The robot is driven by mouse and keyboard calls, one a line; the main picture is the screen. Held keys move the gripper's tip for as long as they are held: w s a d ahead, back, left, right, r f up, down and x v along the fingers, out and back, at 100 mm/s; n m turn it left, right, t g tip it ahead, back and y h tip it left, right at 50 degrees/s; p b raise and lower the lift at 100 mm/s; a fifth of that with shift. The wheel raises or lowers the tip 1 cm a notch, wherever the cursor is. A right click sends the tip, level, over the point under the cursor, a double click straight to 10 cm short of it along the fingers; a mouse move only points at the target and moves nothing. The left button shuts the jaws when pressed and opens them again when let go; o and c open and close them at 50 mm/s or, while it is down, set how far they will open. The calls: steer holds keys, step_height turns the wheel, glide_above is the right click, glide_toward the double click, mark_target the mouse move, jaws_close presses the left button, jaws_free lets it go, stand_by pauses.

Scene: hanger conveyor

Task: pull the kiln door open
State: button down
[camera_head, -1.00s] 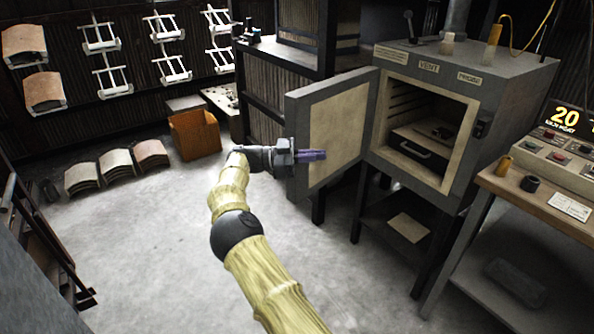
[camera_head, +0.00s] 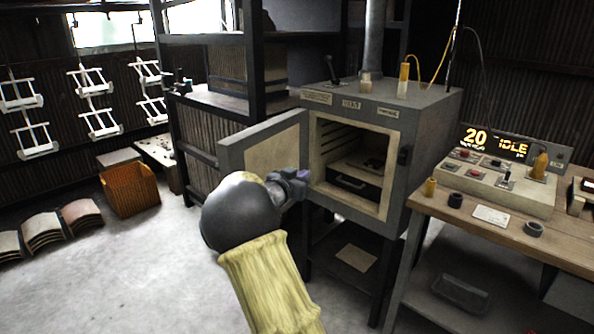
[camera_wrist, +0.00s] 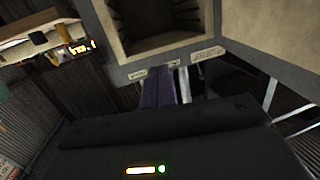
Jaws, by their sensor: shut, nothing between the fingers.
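The kiln (camera_head: 430,118) is a grey box on a dark stand, its front opening facing me with a dark tray (camera_head: 352,183) inside. Its door (camera_head: 262,146), grey with a cream lining, stands open, swung out to the left. My gripper (camera_head: 300,178) overlaps the door's lower hinge side and the left edge of the opening. Its purple fingers are shut and empty. In the wrist view, the fingers (camera_wrist: 165,88) point toward the kiln's labelled front, with the opening above and the cream door lining (camera_wrist: 270,30) at upper right. Contact with the door cannot be told. My arm hides the door's lower part.
A wooden bench (camera_head: 450,212) with a control panel (camera_head: 490,185) stands right of the kiln; the display reads 20 and IDLE. A dark shelf rack (camera_head: 262,60) stands behind the door. An orange bin (camera_head: 130,190) and curved tiles (camera_head: 45,228) sit on the open floor at left.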

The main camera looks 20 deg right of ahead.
steer(key=s+a+f+n+y, duration=0.7)
steer(key=s+a+f+y, duration=0.3)
steer(key=s+a+y, duration=0.3)
steer(key=s+a+f+n+g, duration=0.1)
steer(key=s+a+f+g, duration=0.1)
steer(key=s, duration=0.5)
steer(key=s+a+f+n+g, duration=0.1)
steer(key=s+a+g, duration=0.1)
steer(key=s, duration=0.5)
steer(key=s+a+f+n+g, duration=0.2)
steer(key=s+a+g, duration=0.1)
steer(key=s, duration=0.5)
steer(key=shift+a+f+y, duration=0.2)
steer(key=shift+f+y, duration=0.1)
steer(key=shift+y, duration=0.1)
